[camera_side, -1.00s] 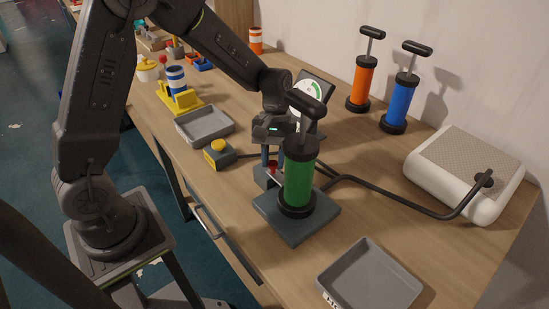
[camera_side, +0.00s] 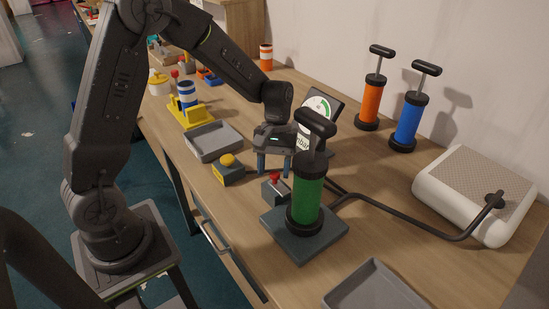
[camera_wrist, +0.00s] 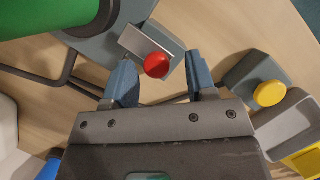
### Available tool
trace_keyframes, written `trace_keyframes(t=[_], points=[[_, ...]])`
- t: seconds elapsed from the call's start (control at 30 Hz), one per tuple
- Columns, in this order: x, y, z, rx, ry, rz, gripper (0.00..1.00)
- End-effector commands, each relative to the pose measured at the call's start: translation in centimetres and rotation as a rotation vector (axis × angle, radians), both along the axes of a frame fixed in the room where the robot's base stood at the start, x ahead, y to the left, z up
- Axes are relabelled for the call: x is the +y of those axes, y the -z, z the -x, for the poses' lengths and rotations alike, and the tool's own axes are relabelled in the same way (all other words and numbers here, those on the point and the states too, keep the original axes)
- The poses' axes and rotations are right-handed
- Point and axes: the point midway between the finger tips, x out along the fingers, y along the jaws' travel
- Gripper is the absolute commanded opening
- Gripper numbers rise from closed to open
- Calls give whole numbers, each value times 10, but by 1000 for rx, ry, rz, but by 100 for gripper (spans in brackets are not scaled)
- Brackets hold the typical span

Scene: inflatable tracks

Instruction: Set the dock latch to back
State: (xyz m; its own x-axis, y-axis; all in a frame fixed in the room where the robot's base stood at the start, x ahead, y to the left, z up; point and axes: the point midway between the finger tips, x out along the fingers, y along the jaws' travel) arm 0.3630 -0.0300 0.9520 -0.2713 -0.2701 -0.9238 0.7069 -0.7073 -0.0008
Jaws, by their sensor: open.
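The dock latch is a small grey block with a red knob (camera_side: 275,178) at the left back corner of the dark dock plate (camera_side: 296,243). A green pump (camera_side: 308,200) stands upright on that plate. My gripper (camera_side: 273,170) is open, fingers pointing down, just behind the red knob in the side view. In the wrist view my gripper (camera_wrist: 163,82) has its blue fingers spread, with the red knob (camera_wrist: 157,65) in the gap between them in the picture, nearer the left finger. No grip on it shows. The block's grey plate (camera_wrist: 146,42) lies beside the knob.
A yellow-button box (camera_side: 228,170) and an empty grey tray (camera_side: 214,141) lie to the left. A gauge (camera_side: 320,105) stands behind my gripper. A black hose (camera_side: 400,222) runs to a white unit (camera_side: 474,190). Orange (camera_side: 370,100) and blue (camera_side: 409,120) pumps stand at the back.

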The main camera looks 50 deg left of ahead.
Motion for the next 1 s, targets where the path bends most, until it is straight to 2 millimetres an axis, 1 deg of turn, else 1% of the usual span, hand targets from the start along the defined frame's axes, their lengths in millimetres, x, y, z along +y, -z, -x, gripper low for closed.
trace_keyframes(t=[0.17, 0.27, 0.4, 0.6, 0.7, 0.8, 1.0], points=[[5, -17, -6, -5, -2, 0, 52], [11, -36, -12, -7, -3, -1, 52], [20, -66, -21, -8, -2, -2, 52], [31, -103, -31, -5, -1, -2, 52], [34, -115, -34, -3, 0, -1, 52], [37, -123, -36, -2, -1, -1, 52], [38, -128, -37, -1, -1, -2, 52]])
